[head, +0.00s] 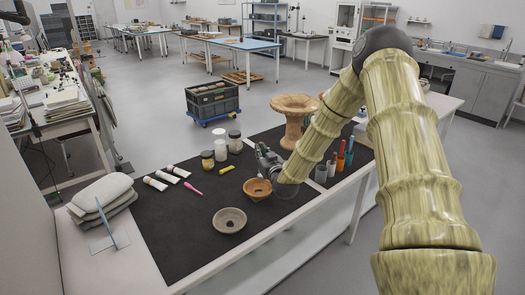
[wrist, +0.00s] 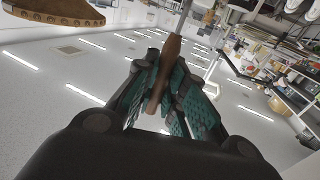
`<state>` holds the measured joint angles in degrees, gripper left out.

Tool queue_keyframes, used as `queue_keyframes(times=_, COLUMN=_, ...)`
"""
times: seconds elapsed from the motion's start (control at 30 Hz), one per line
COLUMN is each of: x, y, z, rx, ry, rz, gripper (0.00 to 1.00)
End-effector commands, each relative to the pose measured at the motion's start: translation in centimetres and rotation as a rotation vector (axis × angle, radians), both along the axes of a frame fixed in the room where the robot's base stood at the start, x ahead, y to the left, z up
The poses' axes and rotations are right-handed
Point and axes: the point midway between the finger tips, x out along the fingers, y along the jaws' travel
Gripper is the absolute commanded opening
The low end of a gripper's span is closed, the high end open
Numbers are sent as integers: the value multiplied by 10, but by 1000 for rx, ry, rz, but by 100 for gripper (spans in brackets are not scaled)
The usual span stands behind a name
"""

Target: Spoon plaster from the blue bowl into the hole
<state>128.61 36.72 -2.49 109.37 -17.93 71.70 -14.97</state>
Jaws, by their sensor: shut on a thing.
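My gripper (head: 268,158) is over the dark mat, behind the orange-brown bowl (head: 257,190). In the wrist view my gripper (wrist: 165,90) is shut on a tool with a brown wooden handle (wrist: 165,72). The tool's far end is thin and runs to the top edge, so I cannot tell if it is a spoon. A grey-brown bowl (head: 229,221) sits nearer on the mat, with a dark round centre. A large tan pedestal vessel (head: 294,112) stands at the mat's far side. No bowl looks blue, and I cannot make out the hole or plaster.
Jars (head: 220,150), white tubes (head: 164,179), a pink tool (head: 193,189) and a yellow item (head: 227,170) lie on the mat (head: 175,235). Upright cylinders (head: 340,160) stand right of my gripper. Folded grey cloths (head: 100,195) lie at left. The mat's near left is clear.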

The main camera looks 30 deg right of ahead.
Motion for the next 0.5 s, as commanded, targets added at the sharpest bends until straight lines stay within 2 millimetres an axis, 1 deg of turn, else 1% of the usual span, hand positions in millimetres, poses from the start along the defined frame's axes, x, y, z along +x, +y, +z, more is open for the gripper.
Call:
queue_keyframes(times=0.03, x=0, y=0, z=-7, rx=0, ry=0, rz=0, gripper=0)
queue_keyframes(times=0.1, x=0, y=0, z=-11, rx=-2, ry=-1, rz=0, gripper=0)
queue_keyframes(times=0.5, x=-2, y=27, z=-27, rx=-234, ry=-19, rz=1, gripper=0)
